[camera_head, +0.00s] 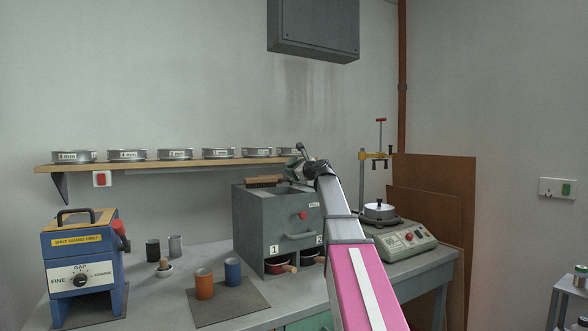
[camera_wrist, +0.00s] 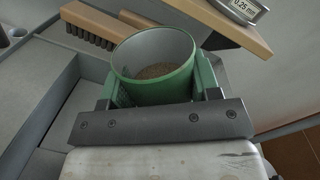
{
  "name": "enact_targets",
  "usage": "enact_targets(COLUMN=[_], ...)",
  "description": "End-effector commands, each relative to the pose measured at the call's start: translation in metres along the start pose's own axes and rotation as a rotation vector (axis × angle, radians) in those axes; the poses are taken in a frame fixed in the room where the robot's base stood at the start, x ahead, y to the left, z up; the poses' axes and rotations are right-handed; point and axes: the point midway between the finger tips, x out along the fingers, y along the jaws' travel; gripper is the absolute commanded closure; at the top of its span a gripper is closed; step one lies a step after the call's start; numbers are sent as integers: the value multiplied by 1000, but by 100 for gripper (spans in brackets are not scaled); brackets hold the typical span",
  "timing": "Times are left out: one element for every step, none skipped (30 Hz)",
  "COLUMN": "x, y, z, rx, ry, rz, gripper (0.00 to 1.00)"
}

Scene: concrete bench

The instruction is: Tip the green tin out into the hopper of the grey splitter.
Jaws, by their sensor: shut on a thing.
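My gripper (camera_head: 302,166) is shut on the green tin (camera_wrist: 150,88), with one finger on each side of it. In the wrist view I look into the tin's open mouth, and brown grainy stuff (camera_wrist: 156,72) lies inside. In the head view the tin is small and partly hidden by my gripper, so its exact tilt is hard to tell. The grey splitter (camera_head: 262,222) stands on the bench under my gripper. Its open-topped hopper (camera_wrist: 42,78) shows at the left of the wrist view. The tin is held above the splitter's top, near its right side.
A brush (camera_head: 264,181) lies on the splitter's back edge. A blue mill (camera_head: 82,262) stands left; orange (camera_head: 204,284) and blue (camera_head: 233,272) tins stand on a mat. A scale (camera_head: 404,238) is right. A shelf of sieves (camera_head: 176,154) runs behind.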

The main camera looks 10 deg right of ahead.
Motion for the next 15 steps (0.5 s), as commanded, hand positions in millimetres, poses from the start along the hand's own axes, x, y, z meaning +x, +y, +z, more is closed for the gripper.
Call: enact_targets(x=[0,0,0,0,0,0,0,0,0,0,0,0,0,0,0], y=[0,0,1,1,2,2,3,3,4,4,4,5,6,8,9], z=[-1,-2,-3,-3,-4,-5,-6,-6,-8,-8,-9,-10,-11,-12,-13], rx=[-52,-86,-131,-164,-198,-242,-275,-309,-354,-387,-420,-466,-491,-517,-552], ry=[0,0,-1,-1,-1,-1,-1,-1,-1,-1,0,0,0,0,0], rz=[0,0,0,0,0,0,0,0,0,0,0,0,0,0,0], gripper=[74,74,74,74,74,74,74,74,74,74,74,74,74,74,74])
